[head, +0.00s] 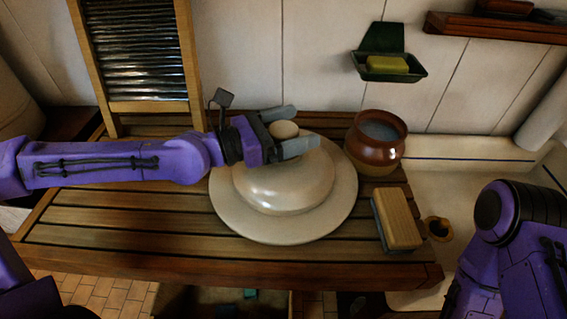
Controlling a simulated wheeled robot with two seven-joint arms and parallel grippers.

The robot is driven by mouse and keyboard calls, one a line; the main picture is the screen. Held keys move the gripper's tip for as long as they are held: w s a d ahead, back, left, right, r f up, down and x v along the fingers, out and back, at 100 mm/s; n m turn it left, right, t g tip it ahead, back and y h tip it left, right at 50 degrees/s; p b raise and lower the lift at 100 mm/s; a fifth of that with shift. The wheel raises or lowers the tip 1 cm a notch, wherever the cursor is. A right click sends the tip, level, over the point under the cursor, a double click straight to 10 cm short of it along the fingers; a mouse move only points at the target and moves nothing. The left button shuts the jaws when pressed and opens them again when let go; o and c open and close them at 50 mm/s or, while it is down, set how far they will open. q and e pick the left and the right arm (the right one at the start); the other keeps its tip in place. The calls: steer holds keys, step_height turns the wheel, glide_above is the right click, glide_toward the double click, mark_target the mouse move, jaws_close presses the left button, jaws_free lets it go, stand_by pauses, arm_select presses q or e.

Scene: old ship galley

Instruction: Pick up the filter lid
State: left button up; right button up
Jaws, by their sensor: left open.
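The filter lid (285,185) is a wide, cream, domed disc with a broad flat rim and a round knob (285,129) on top. It lies on the slatted wooden board in the middle of the head view. My left gripper (297,128) reaches in from the left, over the back part of the lid. Its two grey fingers are open, with the knob showing between them. I cannot tell whether either finger touches the knob. My right arm (505,240) shows at the lower right; its gripper is out of view.
A brown pot (376,143) with liquid stands close to the lid's right. A wooden-backed brush (398,219) lies in front of the pot. A washboard (141,60) leans at the back left. A green dish with soap (388,65) hangs on the wall. A pale sink (450,180) is at right.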

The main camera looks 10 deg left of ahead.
arm_select(q)
steer(key=shift+s+a, duration=0.1)
steer(key=shift+s, duration=0.05)
steer(key=shift+c, duration=1)
jaws_close()
steer(key=shift+r, duration=0.15)
